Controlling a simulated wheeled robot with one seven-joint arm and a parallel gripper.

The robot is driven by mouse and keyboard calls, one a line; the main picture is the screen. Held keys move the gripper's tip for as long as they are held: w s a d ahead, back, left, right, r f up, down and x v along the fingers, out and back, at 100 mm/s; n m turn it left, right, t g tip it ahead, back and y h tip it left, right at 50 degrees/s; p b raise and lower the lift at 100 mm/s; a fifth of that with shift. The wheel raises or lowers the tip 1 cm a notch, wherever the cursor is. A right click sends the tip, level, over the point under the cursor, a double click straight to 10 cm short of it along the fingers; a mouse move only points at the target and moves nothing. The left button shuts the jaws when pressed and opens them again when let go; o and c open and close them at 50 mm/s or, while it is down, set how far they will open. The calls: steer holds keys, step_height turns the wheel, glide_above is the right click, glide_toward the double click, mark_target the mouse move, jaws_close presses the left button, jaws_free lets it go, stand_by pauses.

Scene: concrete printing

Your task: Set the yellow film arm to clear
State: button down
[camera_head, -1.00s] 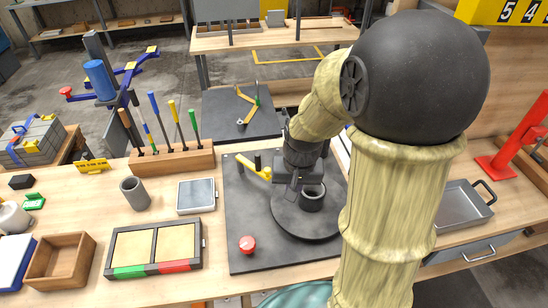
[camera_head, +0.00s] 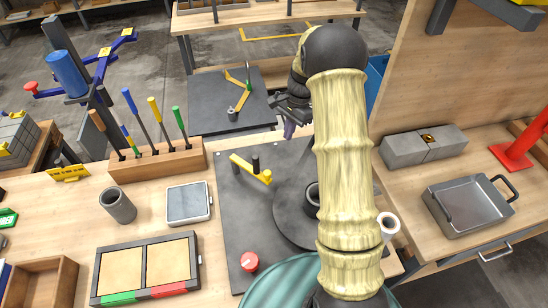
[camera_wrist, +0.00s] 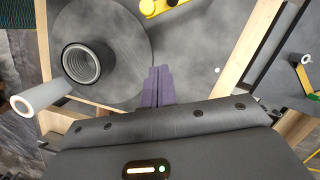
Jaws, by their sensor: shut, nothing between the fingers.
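The yellow film arm (camera_head: 243,164) lies on the dark base plate (camera_head: 237,215), left of the round dark turntable (camera_head: 285,220). In the wrist view the yellow film arm (camera_wrist: 172,3) shows at the top edge, cut off by the frame. My gripper (camera_head: 290,131) is beyond and to the right of the film arm, apart from it, near the base plate's far edge. Its purple fingers (camera_wrist: 157,86) are together with nothing between them.
A dark ribbed cylinder (camera_wrist: 86,63) stands on the turntable, partly hidden by my arm in the head view. A white roll (camera_head: 388,223) is at right. A tool block (camera_head: 157,165) stands left, with a red knob (camera_head: 249,262) in front. Another dark plate (camera_head: 215,100) lies behind.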

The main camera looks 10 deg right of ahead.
mark_target(270, 173)
steer(key=s+a+f+p, duration=0.4)
steer(key=a+f+p, duration=0.1)
steer(key=f, duration=0.5)
stand_by(0.5)
steer(key=shift+s+a+r, duration=0.1)
steer(key=shift+a, duration=0.1)
steer(key=shift+s+a+m, duration=0.65)
steer(key=shift+a+m, duration=0.1)
steer(key=shift+m, duration=0.05)
steer(key=s+a+m+t+b, duration=0.1)
steer(key=s+a+m+t, duration=0.1)
steer(key=s+a+m, duration=0.2)
steer(key=shift+a+m+b, duration=0.35)
steer(key=shift+a+m, duration=0.95)
steer(key=shift+a, duration=1)
steer(key=shift+a, duration=0.1)
